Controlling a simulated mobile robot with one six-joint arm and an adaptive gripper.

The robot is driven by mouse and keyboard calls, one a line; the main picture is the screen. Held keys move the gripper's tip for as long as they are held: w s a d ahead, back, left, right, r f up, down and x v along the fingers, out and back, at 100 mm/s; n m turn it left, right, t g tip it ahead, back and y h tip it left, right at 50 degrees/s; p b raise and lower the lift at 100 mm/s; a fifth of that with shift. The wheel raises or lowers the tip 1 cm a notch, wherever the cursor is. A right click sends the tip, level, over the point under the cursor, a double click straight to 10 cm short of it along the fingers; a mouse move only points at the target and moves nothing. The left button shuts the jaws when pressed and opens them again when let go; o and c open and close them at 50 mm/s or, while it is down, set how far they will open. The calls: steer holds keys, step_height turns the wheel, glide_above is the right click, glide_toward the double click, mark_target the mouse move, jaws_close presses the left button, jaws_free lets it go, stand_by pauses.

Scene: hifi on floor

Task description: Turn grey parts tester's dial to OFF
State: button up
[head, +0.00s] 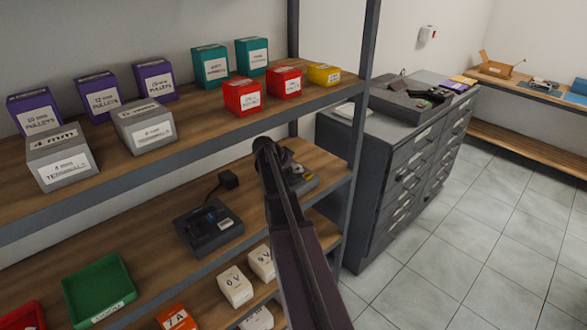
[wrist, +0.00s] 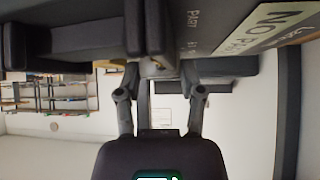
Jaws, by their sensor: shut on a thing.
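The grey parts tester (head: 303,182) sits on the middle shelf in the head view, partly hidden behind my arm. In the wrist view its dark body (wrist: 205,30) fills the top, with lettering starting "PART" and a pale label starting "NO PA". My gripper (wrist: 156,72) reaches up to the tester, its two fingers on either side of the dial (wrist: 152,66). It is shut on the dial, which is mostly hidden by the fingers and shadow. The dial's pointer and the OFF mark cannot be made out. In the head view the gripper is largely hidden by the arm.
A black device (head: 207,228) with a power adapter (head: 229,179) lies left of the tester. A shelf (head: 200,118) with several labelled boxes runs above. A shelf post (head: 345,215) and a grey drawer cabinet (head: 385,170) stand to the right. A green bin (head: 99,288) is lower left.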

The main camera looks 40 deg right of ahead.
steer(key=n+t, duration=0.2)
steer(key=n, duration=0.1)
steer(key=shift+s+t, duration=0.25)
steer(key=shift+t, duration=0.05)
steer(key=n+t+y, duration=0.1)
steer(key=n+t, duration=0.1)
steer(key=n, duration=0.1)
steer(key=n+t+y, duration=0.1)
steer(key=n, duration=0.1)
steer(key=shift+d+n+t, duration=0.1)
steer(key=shift+n+t, duration=0.3)
steer(key=n+t+y, duration=0.2)
steer(key=n+y, duration=0.1)
steer(key=n, duration=0.2)
steer(key=shift+d, duration=0.1)
steer(key=shift+n+t+y, duration=0.5)
steer(key=shift+n+y, duration=0.9)
steer(key=shift+n, duration=0.2)
steer(key=o, duration=1.2)
steer(key=shift+c, duration=0.2)
steer(key=shift+r+p, duration=0.55)
steer(key=shift+r, duration=0.05)
